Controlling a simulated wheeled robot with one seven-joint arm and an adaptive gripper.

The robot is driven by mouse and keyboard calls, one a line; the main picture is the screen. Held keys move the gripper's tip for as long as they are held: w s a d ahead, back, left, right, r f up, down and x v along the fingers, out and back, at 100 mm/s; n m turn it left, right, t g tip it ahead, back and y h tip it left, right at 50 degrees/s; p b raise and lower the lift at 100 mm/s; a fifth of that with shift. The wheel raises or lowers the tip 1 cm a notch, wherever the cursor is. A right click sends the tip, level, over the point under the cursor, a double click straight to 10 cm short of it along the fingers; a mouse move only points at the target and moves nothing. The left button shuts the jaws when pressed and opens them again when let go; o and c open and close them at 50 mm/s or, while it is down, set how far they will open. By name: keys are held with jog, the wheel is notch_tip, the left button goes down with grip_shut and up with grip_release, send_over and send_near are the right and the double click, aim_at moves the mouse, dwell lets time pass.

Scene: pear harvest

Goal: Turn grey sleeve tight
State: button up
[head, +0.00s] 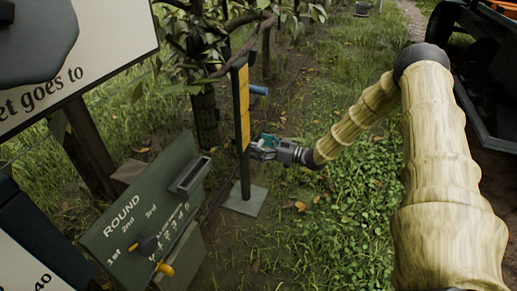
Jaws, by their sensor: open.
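My gripper (257,149) is at the end of my arm, beside a yellow-and-black post (243,108), at about its middle height. Its jaws are open and face the post; at this size I cannot tell whether they touch it. I cannot make out a grey sleeve for certain; it may be hidden behind the jaws or the post. A blue cylinder (258,90) sticks out from the right side of the post, above my gripper.
The post stands on a grey base plate (245,199). A dark green board (137,215) marked "ROUND" stands at lower left, with a white sign (110,35) above. A tree trunk (205,118) is behind the post. A dark vehicle (487,75) is at right. Low plants cover the middle ground.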

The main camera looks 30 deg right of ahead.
jog(key=shift+w+a, duration=0.15)
jog(key=shift+r, duration=0.1)
jog(key=c, duration=0.9)
jog(key=shift+c, duration=0.2)
jog(key=shift+w, duration=0.1)
